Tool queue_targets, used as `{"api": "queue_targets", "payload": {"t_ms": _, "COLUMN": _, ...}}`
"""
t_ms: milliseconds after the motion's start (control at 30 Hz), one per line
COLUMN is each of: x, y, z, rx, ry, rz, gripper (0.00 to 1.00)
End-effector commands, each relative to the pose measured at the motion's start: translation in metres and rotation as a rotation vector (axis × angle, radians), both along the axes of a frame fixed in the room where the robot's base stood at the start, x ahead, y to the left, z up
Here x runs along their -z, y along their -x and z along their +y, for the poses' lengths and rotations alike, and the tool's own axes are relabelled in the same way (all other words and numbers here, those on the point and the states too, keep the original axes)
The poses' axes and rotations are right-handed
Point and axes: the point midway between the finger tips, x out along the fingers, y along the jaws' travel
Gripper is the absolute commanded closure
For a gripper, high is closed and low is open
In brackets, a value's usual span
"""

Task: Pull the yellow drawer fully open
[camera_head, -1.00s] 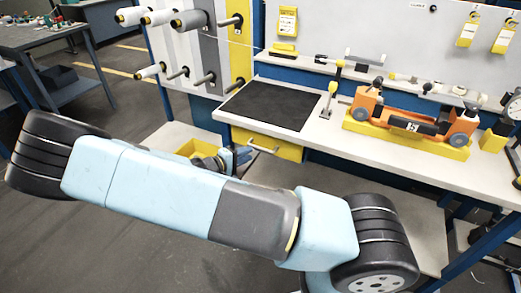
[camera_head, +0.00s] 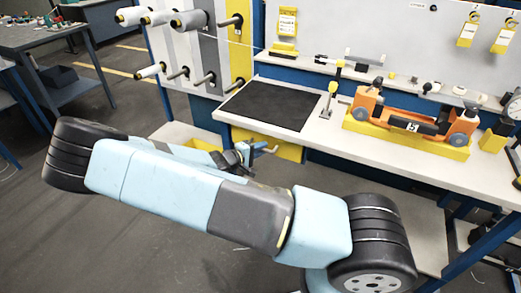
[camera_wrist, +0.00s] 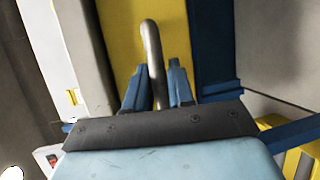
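The yellow drawer (camera_head: 290,151) hangs under the workbench top, below the black mat, and looks closed. My gripper (camera_head: 262,150) is at the drawer's front and hides most of its handle in the head view. In the wrist view the drawer's yellow front (camera_wrist: 118,30) is behind the grey metal handle (camera_wrist: 151,45). The handle bar runs between the two blue fingers of my gripper (camera_wrist: 160,88). The fingers are apart, one on each side of the bar, with little room beside it. Whether they touch it is hard to tell.
The workbench top bears a black mat (camera_head: 268,104) and an orange device on a yellow base (camera_head: 412,128). Spools on pegs (camera_head: 190,20) stand behind at the left. A yellow bin (camera_head: 202,144) sits on the lower shelf, partly behind my arm.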

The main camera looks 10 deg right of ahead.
Motion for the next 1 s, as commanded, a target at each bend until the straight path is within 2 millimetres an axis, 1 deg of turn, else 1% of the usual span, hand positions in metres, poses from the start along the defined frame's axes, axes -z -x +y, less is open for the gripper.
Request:
{"api": "queue_targets", "payload": {"t_ms": 33, "x": 0.001, "y": 0.000, "z": 0.000, "rx": 0.000, "ry": -0.001, "rz": 0.002, "gripper": 0.86}}
{"api": "queue_targets", "payload": {"t_ms": 167, "x": 0.001, "y": 0.000, "z": 0.000, "rx": -0.001, "ry": -0.001, "rz": 0.002, "gripper": 0.98}}
{"api": "queue_targets", "payload": {"t_ms": 200, "x": 0.001, "y": 0.001, "z": 0.001, "rx": -0.001, "ry": -0.002, "rz": 0.003, "gripper": 1.00}}
{"api": "queue_targets", "payload": {"t_ms": 667, "x": 0.002, "y": 0.003, "z": 0.002, "rx": -0.001, "ry": -0.003, "rz": 0.005, "gripper": 1.00}}
{"api": "queue_targets", "payload": {"t_ms": 767, "x": 0.003, "y": 0.008, "z": 0.007, "rx": -0.003, "ry": -0.004, "rz": 0.006, "gripper": 1.00}}
{"api": "queue_targets", "payload": {"t_ms": 867, "x": 0.003, "y": 0.020, "z": 0.016, "rx": -0.003, "ry": -0.005, "rz": 0.006, "gripper": 1.00}}
{"api": "queue_targets", "payload": {"t_ms": 967, "x": 0.003, "y": 0.037, "z": 0.031, "rx": -0.004, "ry": -0.004, "rz": 0.007, "gripper": 1.00}}
{"api": "queue_targets", "payload": {"t_ms": 1000, "x": 0.003, "y": 0.046, "z": 0.038, "rx": -0.006, "ry": -0.004, "rz": 0.009, "gripper": 1.00}}
